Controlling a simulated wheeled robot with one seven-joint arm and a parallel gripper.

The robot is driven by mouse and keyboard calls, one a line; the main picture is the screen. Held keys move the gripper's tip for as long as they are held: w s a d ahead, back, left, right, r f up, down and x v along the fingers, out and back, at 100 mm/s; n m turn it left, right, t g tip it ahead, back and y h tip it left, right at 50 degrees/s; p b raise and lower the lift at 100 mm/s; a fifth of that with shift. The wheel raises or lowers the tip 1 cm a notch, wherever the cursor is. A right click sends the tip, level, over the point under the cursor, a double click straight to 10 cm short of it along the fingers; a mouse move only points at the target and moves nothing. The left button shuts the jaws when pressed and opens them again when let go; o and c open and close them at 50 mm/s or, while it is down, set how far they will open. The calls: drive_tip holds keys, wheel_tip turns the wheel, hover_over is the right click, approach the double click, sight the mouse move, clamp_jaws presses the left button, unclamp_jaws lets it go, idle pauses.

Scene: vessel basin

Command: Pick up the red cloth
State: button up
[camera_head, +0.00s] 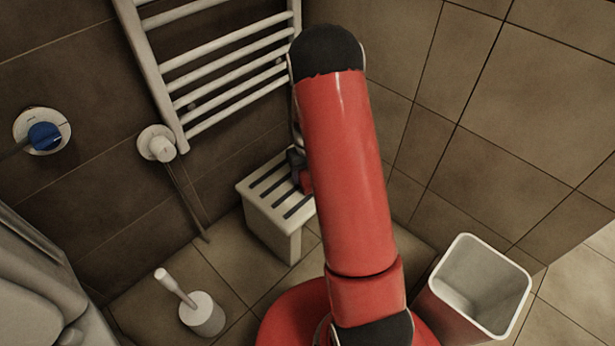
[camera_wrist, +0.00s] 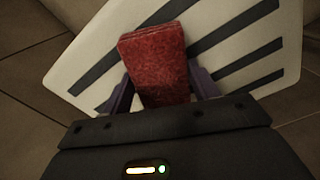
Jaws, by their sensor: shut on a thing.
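The red cloth (camera_wrist: 155,62) is a folded, textured block in the wrist view, lying between the two purple fingers of my gripper (camera_wrist: 158,92). My gripper is shut on it. Behind the cloth is the white slatted stool (camera_wrist: 75,62) with dark slots. I cannot tell whether the cloth touches the stool top or is just above it. In the head view a small red part of the cloth (camera_head: 306,182) shows beside my gripper (camera_head: 298,168) at the right side of the stool (camera_head: 262,225). My red arm hides most of the gripper there.
A white towel rail (camera_head: 235,85) hangs on the wall above the stool. A toilet brush in its holder (camera_head: 203,315) stands on the floor at front left. An open white bin (camera_head: 507,300) stands at right. Tiled walls meet in a corner behind the stool.

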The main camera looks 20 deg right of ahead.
sight(307, 174)
drive_tip(key=shift+c, duration=0.8)
drive_tip(key=shift+r, duration=0.1)
wheel_tip(307, 174, up, 20)
drive_tip(key=p, duration=0.3)
